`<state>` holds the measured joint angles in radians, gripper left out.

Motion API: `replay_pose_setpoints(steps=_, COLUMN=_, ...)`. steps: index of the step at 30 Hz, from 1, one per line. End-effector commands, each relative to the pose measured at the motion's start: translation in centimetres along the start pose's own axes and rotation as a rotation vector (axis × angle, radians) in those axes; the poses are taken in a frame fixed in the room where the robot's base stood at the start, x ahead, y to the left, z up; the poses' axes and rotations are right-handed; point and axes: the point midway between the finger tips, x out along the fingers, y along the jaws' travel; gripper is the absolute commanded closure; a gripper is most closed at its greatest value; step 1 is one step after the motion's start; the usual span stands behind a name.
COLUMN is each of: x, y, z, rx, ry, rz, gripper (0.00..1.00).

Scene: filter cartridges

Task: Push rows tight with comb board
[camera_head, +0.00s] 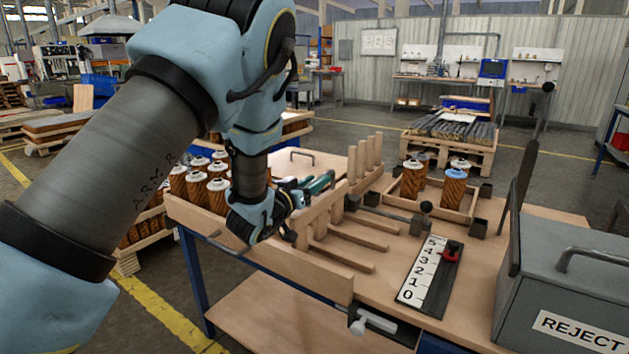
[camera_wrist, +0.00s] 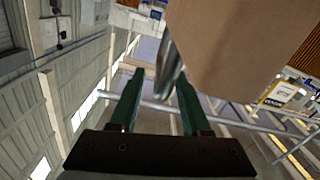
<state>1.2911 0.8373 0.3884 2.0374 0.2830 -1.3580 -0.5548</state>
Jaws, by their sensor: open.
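Several brown filter cartridges with pale caps (camera_head: 218,190) stand close together at the left of the bench, partly hidden by my arm. A few more (camera_head: 413,180), one with a blue cap (camera_head: 454,188), stand in a shallow wooden tray (camera_head: 437,207) at the back. A wooden comb-like piece with long parallel tines (camera_head: 345,256) lies mid-bench; upright wooden pegs (camera_head: 365,160) rise behind it. I cannot tell which is the comb board. My gripper (camera_head: 322,182) is above the bench, left of the pegs. In the wrist view its green fingers (camera_wrist: 160,88) are apart, a tan board surface (camera_wrist: 235,45) close by.
A grey REJECT box (camera_head: 565,290) stands at the right front. A number scale with a red slider (camera_head: 430,272) lies left of it. A long wooden rail (camera_head: 275,258) runs along the front edge.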

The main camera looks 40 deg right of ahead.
Motion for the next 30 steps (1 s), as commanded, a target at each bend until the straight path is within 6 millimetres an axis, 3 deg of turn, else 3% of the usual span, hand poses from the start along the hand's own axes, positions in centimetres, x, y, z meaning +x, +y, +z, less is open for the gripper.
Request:
replay_pose_setpoints(steps=7, x=0.03, y=-0.04, z=0.03, rx=0.000, ry=-0.001, rz=-0.001, gripper=0.54)
replay_pose_setpoints(steps=19, x=0.01, y=-0.02, z=0.02, rx=0.000, ry=-0.001, rz=0.000, gripper=0.99)
replay_pose_setpoints(steps=30, x=0.01, y=0.01, z=0.02, rx=0.000, ry=-0.001, rz=0.000, gripper=1.00)
